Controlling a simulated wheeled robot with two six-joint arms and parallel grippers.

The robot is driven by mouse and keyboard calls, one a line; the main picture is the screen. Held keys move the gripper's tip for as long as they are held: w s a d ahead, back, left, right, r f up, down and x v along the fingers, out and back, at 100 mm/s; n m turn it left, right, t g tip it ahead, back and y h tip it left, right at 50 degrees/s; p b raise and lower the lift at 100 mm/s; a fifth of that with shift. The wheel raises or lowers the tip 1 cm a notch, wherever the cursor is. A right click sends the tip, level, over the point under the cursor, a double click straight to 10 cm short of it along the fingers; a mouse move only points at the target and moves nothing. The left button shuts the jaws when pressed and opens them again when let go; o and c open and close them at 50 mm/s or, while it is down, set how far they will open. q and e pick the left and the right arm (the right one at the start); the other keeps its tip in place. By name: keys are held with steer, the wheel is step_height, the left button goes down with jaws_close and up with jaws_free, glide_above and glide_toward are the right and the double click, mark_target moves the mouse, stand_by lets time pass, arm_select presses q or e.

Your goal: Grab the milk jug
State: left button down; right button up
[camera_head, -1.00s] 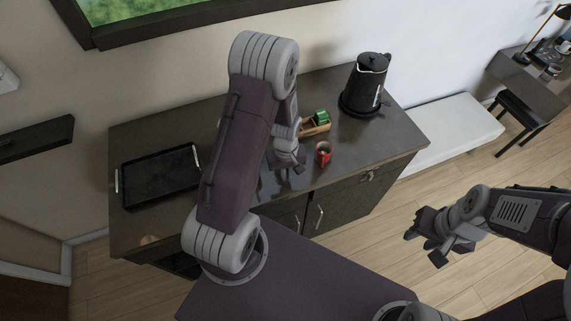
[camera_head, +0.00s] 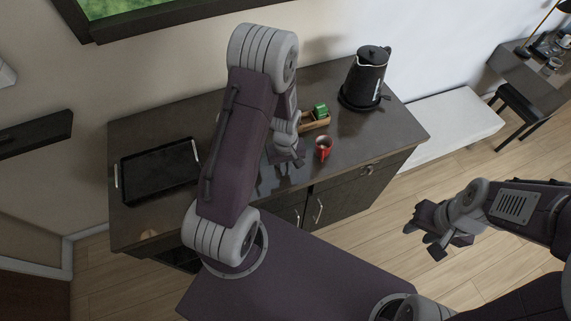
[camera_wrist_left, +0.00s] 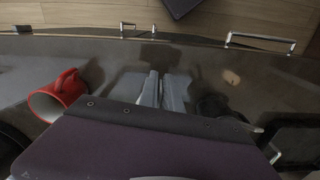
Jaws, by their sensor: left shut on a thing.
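My left gripper (camera_head: 283,167) is low over the front part of the dark counter, left of the red mug (camera_head: 323,148). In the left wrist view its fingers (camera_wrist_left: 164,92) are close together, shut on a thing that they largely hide. A dark rounded thing (camera_wrist_left: 213,104) shows just right of the fingers there; it may be the milk jug, but it is too dark to be sure. The red mug also shows in the left wrist view (camera_wrist_left: 60,94), apart from the fingers. My right gripper (camera_head: 437,236) is open and empty, out over the floor.
A black kettle (camera_head: 367,76) stands at the back right of the counter (camera_head: 225,137). A wooden box (camera_head: 314,122) with green packets is behind the mug. A black tray (camera_head: 160,172) lies at the left. The counter between tray and arm looks clear.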

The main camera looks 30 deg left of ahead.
arm_select(q)
steer(key=shift+w+r, duration=0.1)
steer(key=shift+r, duration=0.7)
step_height(320, 180, up, 3)
steer(key=shift+d+f+b, duration=0.15)
steer(key=shift+f+b, duration=0.05)
steer(key=shift+b, duration=0.1)
steer(key=w+d+r+b, duration=0.1)
steer(key=w+d+r, duration=0.4)
steer(key=d, duration=0.5)
steer(key=shift+r, duration=0.9)
steer(key=shift+d, duration=0.1)
